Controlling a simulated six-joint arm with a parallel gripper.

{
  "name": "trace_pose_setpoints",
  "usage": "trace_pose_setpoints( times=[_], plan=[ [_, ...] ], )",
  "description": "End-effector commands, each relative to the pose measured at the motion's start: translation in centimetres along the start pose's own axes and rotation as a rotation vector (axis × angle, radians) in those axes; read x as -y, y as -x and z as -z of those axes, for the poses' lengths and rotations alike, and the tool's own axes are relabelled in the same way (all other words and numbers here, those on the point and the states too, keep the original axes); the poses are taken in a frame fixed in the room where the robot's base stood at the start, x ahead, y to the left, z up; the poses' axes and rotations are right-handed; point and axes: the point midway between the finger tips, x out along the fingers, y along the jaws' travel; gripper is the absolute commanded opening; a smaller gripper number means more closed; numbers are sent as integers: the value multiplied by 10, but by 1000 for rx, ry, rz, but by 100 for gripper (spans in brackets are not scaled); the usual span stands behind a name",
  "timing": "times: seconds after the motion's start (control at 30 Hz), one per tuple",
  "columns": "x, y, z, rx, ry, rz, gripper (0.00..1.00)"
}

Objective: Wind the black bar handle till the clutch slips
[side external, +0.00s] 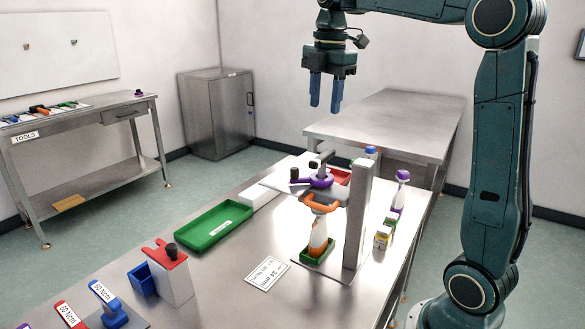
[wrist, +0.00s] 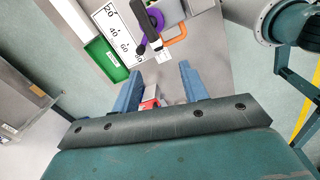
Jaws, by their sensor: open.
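A purple ring (side external: 316,181) sits on a plate beside a grey upright post (side external: 357,215). A dark bar handle (side external: 325,158) stands over the ring; in the wrist view the black bar (wrist: 147,24) lies across the purple ring (wrist: 136,13). An orange piece (side external: 320,204) is below the plate, around the top of a white and orange bottle (side external: 318,235) in a small green tray (side external: 317,256). My gripper (side external: 325,106) is open and empty, well above the bar and apart from it; it also shows in the wrist view (wrist: 158,72).
A green tray (side external: 207,226) and a white block (side external: 265,190) lie left of the post. A red-topped white box (side external: 170,275) with a black knob stands front left. Small bottles (side external: 402,180) and boxes (side external: 382,237) stand right of the post. The air around my gripper is clear.

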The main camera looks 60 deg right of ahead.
Motion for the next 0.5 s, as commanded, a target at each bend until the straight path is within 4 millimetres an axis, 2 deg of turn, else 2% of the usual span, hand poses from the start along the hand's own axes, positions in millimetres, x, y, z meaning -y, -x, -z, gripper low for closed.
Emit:
trace_pose_setpoints(
  times=[0.03,0.2,0.5],
  plan=[
    [-8,-1,-8,-2,44,16,44],
    [-24,-4,-27,-13,174,55,44],
    [-30,-4,-35,-20,241,71,44]
  ],
)
